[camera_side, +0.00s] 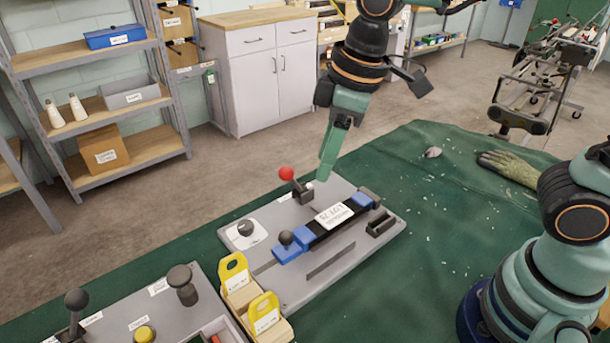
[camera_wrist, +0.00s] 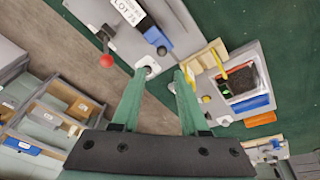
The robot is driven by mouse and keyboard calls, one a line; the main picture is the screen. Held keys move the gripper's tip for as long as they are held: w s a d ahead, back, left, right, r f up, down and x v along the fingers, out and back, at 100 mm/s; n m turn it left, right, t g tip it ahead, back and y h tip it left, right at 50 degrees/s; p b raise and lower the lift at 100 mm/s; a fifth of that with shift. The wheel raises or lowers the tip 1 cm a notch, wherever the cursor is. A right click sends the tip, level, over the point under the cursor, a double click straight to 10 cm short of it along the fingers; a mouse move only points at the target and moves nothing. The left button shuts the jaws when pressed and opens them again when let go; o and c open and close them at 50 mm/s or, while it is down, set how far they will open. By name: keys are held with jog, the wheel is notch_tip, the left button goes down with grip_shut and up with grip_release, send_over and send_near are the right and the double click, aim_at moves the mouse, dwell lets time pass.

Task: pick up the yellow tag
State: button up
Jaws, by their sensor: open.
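Two yellow tags with white labels and loop handles stand side by side in a light wooden holder (camera_side: 284,333). The rear yellow tag (camera_side: 233,273) is at the holder's far end and the front yellow tag (camera_side: 264,313) is nearer the camera. In the wrist view the tags (camera_wrist: 217,60) show edge-on, to the right of my fingers. My gripper (camera_side: 325,172) is open and empty. It hangs above the back edge of the grey fixture plate, right of the red-knobbed lever and well away from the tags. Both fingers (camera_wrist: 160,75) show in the wrist view.
The fixture plate (camera_side: 340,270) carries a red-knobbed lever (camera_side: 287,174), a blue-and-black slide and a labelled block. A second grey panel (camera_side: 165,295) with knobs lies at front left. A glove (camera_side: 508,168) lies at the right. Green cloth (camera_side: 420,235) is mostly clear there.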

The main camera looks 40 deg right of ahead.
jog(key=s+a+f+n+g, duration=0.1)
jog(key=a+f+n, duration=0.25)
jog(key=a, duration=0.45)
jog(key=n+g+h, duration=0.1)
jog(key=n+g, duration=0.1)
jog(key=n, duration=0.3)
send_over(260, 301)
notch_tip(260, 301, down, 2)
jog(key=shift+w+d+f, duration=0.1)
jog(key=shift+w+f, duration=0.05)
jog(key=shift+f, duration=0.4)
notch_tip(260, 301, down, 12)
jog(key=shift+r, duration=0.2)
grip_shut()
